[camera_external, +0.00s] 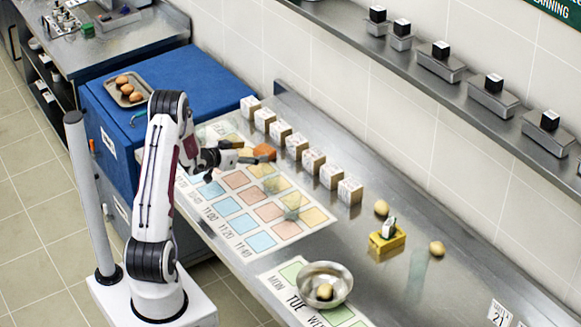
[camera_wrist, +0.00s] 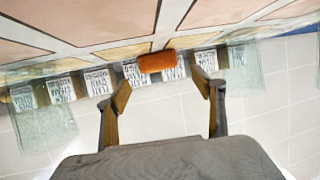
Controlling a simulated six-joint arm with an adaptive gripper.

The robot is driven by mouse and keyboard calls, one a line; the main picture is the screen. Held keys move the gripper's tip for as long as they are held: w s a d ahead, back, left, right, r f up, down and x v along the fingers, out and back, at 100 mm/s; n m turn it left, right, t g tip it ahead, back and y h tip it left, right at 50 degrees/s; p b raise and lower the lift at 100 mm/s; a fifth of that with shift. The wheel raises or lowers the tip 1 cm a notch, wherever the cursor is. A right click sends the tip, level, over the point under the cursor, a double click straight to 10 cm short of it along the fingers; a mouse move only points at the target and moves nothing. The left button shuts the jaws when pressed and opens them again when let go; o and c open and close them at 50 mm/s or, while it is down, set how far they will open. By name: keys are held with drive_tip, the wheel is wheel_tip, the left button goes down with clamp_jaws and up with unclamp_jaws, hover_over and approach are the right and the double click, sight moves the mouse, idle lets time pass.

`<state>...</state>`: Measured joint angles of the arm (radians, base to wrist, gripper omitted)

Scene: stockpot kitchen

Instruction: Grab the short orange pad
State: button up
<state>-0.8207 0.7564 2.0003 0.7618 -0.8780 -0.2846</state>
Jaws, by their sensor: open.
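The short orange pad (camera_external: 265,149) stands on the steel counter beside the row of white-fronted blocks, just beyond my gripper's fingers. In the wrist view the orange pad (camera_wrist: 158,62) is a small rounded block near the middle, in front of the printed blocks. My gripper (camera_external: 256,151) reaches over the counter with its fingers apart. In the wrist view my gripper (camera_wrist: 160,87) is open and empty, one finger on each side. The pad appears between the two finger lines but ahead of the tips. I cannot tell whether a finger touches it.
Several printed blocks (camera_external: 313,161) stand in a row along the back. A printed chart (camera_external: 245,224) with coloured squares lies under my arm. A yellow holder (camera_external: 387,240), a metal bowl (camera_external: 325,283) and loose round items are at right. The wall shelf (camera_external: 466,91) runs above.

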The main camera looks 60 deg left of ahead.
sight(261, 151)
drive_tip(key=shift+x, duration=2.45)
drive_tip(key=shift+f, duration=0.1)
drive_tip(key=c, duration=1.2)
